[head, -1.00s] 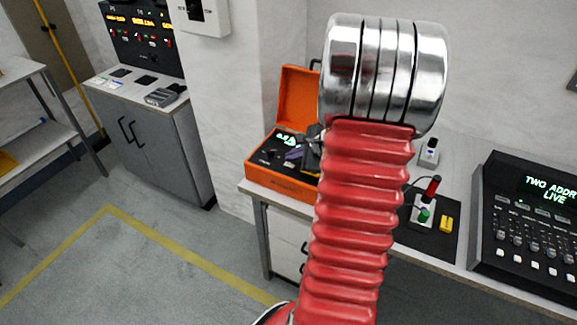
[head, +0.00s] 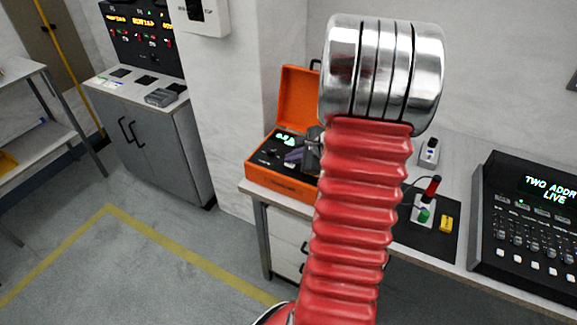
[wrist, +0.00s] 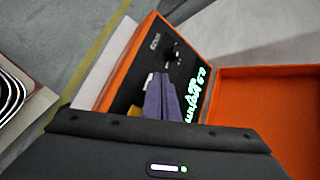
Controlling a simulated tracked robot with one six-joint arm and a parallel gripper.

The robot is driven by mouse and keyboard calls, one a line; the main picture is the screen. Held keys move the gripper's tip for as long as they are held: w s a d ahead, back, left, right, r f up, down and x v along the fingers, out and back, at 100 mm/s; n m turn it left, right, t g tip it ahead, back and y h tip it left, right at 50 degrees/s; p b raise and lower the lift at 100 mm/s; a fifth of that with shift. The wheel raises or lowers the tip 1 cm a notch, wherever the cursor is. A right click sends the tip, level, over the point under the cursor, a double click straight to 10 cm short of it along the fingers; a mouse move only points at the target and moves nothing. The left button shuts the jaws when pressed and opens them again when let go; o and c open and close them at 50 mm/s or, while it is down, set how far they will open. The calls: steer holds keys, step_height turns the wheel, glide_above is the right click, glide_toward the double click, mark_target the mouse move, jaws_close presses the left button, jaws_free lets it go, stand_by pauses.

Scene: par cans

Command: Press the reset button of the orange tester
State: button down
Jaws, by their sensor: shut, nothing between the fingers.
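The orange tester (head: 283,187) is an open case on the bench, left of my red arm in the head view. Its black panel carries a lit green readout (head: 285,139), and its lid (head: 300,98) stands up behind. In the wrist view the tester's orange rim (wrist: 122,65) frames the panel, with a dark knob (wrist: 168,56) beyond the fingertips. My gripper (head: 288,157) is shut and empty over the panel; its purple fingers also show in the wrist view (wrist: 161,78). I cannot make out the reset button or tell whether the fingers touch the panel.
A black console (head: 530,235) with a lit display stands at the far right. The floor (head: 150,265) left of the bench is clear.

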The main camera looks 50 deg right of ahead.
mark_target(292, 166)
steer(key=shift+f, duration=0.4)
stand_by(0.5)
steer(key=shift+r, duration=0.8)
stand_by(0.3)
steer(key=shift+r, duration=2.5)
